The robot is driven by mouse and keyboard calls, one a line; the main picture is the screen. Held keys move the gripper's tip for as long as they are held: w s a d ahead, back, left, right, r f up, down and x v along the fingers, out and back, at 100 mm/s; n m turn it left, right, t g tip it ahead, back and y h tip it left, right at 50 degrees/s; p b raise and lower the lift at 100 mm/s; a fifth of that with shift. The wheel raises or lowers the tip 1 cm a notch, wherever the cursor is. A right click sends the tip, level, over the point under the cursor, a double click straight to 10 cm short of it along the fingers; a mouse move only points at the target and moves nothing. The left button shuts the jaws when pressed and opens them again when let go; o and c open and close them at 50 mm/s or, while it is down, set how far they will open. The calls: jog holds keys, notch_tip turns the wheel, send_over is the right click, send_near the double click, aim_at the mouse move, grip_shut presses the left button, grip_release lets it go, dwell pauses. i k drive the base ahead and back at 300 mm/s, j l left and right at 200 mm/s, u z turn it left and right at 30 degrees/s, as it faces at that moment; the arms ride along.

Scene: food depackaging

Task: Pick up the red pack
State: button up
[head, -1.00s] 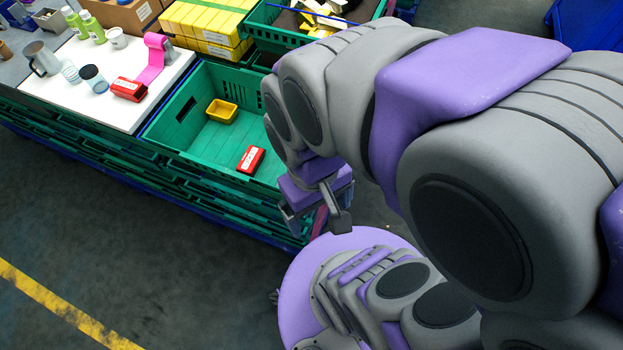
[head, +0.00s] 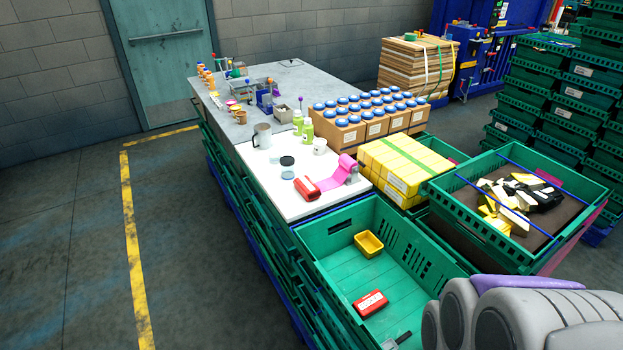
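A red pack (head: 370,304) with a white label lies on the floor of the green crate (head: 322,282), toward its near end.
A yellow tub (head: 369,243) sits deeper in the same crate. Yellow boxes (head: 404,166) and another green crate (head: 455,206) with mixed packs stand to the right. The white board also holds cups, bottles and a jug (head: 262,135). The floor at left is clear.

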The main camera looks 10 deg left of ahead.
aim_at(310, 192)
jog(key=j+z, duration=0.35)
jog(key=j, duration=1.05)
jog(key=i+j+z, duration=0.35)
jog(key=i+j, duration=0.35)
